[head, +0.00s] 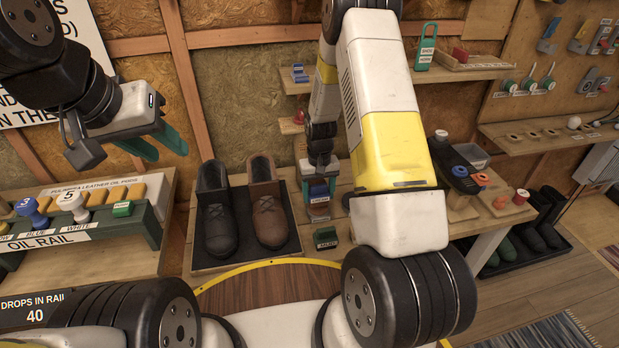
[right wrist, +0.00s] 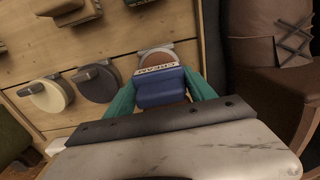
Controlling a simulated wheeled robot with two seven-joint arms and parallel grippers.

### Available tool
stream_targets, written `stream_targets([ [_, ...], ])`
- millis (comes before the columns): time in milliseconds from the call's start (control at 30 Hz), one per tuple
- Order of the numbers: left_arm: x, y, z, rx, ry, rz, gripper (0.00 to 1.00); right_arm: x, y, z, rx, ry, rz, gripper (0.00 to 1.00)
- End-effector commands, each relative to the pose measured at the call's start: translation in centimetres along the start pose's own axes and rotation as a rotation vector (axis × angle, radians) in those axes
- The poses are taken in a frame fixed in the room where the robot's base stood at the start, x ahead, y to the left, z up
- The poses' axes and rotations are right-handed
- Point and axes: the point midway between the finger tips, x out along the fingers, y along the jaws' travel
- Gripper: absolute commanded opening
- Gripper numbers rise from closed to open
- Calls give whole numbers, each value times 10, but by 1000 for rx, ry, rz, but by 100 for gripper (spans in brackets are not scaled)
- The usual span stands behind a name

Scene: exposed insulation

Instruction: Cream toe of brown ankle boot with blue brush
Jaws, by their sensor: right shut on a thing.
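The brown ankle boot (head: 268,212) stands upright on a dark tray (head: 247,262), right of a black boot (head: 216,215); its laced side also shows in the right wrist view (right wrist: 262,40). My right gripper (head: 318,186) is right of the boots and shut on the blue brush (right wrist: 160,90), held between its green fingers. A white CREAM label (right wrist: 158,70) shows at the brush's far edge, in front of a round pot with brown contents (right wrist: 155,57). Whether the brush touches the pot is hidden. My left gripper (head: 155,145) is open and empty, high at the left.
Two other round pots, one cream-coloured (right wrist: 50,96) and one grey (right wrist: 97,83), sit on the wooden board. An oil rail (head: 90,235) with several knobs stands at the left. Shelves (head: 450,75) line the wall behind.

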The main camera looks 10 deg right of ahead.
Motion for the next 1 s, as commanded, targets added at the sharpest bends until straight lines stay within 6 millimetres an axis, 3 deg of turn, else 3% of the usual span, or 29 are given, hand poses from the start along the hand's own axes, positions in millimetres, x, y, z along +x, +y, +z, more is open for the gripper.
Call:
stream_targets([
  [500,0,0,0,0,0,0,36,-42,0,-1,0,2,0,31],
  [1000,0,0,0,0,0,0,36,-47,0,0,0,1,0,31],
])
